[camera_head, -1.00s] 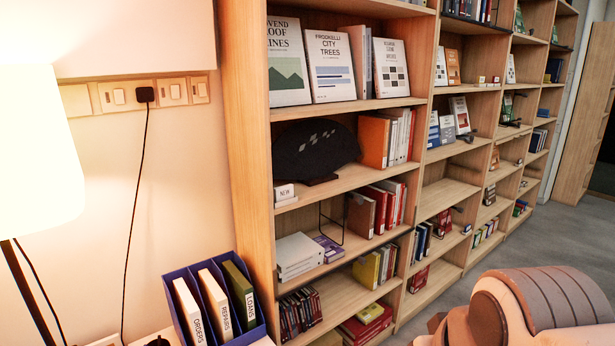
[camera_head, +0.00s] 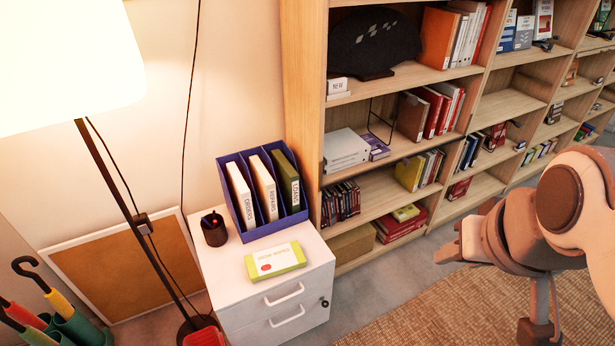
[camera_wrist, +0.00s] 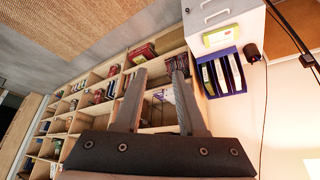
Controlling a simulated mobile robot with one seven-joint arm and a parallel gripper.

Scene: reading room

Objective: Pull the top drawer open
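A white drawer cabinet (camera_head: 232,285) stands against the wall at lower centre in the head view. Its top drawer (camera_head: 262,304) looks closed and has a pale bar handle (camera_head: 284,293). A second drawer with a handle (camera_head: 288,316) is below it. In the wrist view the cabinet (camera_wrist: 250,32) is at the top right, turned, with a handle (camera_wrist: 217,16) showing. My gripper (camera_wrist: 157,78) is open, with nothing between its fingers, and points towards the bookshelf. In the head view my arm is at the right, well apart from the cabinet.
On the cabinet stand a blue file holder (camera_head: 261,192), a dark cup (camera_head: 214,229) and a yellow-green and white box (camera_head: 275,261). A bookshelf (camera_head: 303,120) stands right of it. A lamp pole (camera_head: 130,215) and an umbrella stand (camera_head: 80,326) are at left. Floor before the cabinet looks clear.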

